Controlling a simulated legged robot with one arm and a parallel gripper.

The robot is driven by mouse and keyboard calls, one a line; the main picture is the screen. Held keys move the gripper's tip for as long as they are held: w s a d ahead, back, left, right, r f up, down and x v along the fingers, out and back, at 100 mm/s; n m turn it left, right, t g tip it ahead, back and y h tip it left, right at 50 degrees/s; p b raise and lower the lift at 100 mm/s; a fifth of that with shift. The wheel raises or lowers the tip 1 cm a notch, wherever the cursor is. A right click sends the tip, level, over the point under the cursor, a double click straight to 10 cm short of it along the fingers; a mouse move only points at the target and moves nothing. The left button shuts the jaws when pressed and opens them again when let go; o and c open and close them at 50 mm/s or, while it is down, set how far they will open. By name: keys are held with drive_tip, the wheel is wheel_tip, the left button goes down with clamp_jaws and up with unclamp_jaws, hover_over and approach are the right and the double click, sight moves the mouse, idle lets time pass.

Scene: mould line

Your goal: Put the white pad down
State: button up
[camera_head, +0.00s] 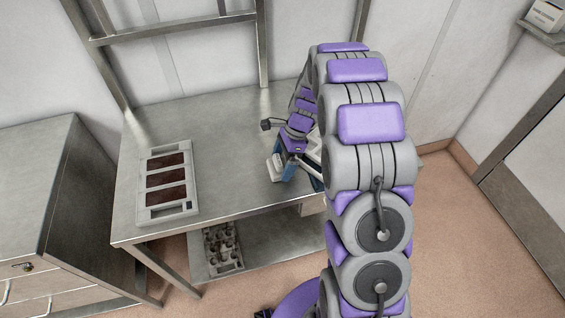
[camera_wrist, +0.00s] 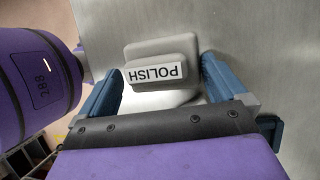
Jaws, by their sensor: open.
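The white pad (camera_wrist: 160,98) has a raised grip with a black-on-white POLISH label, upside down in the wrist view. It seems to rest on the metal table, near the right end in the head view (camera_head: 274,168). My gripper (camera_wrist: 160,70) is open, with one blue finger on each side of the pad. Any gap between the fingers and the pad is narrow, and I cannot tell whether they touch. In the head view my gripper (camera_head: 292,168) is at the pad and hides part of it.
The metal table (camera_head: 225,135) holds a grey tray with dark brown panels (camera_head: 193,193) at left. A lower shelf (camera_head: 270,245) carries a grey moulded tray (camera_head: 212,258). A steel cabinet (camera_head: 30,190) stands to the left. The table between tray and gripper is clear.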

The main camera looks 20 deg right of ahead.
drive_tip(key=p+v, duration=0.4)
drive_tip(key=v, duration=0.7)
drive_tip(key=s+a+r+n+h, duration=0.1)
drive_tip(key=s+a+r+n, duration=0.25)
drive_tip(key=s+r, duration=0.4)
drive_tip(key=s+a+r+n+h, duration=0.1)
drive_tip(key=s+n, duration=0.6)
drive_tip(key=s, duration=0.7)
drive_tip(key=s+a+r+n+h, duration=0.1)
drive_tip(key=s+n, duration=0.6)
drive_tip(key=s, duration=0.7)
drive_tip(key=shift+r+n+h, duration=0.35)
drive_tip(key=shift+h, duration=0.35)
drive_tip(key=shift+a, duration=0.15)
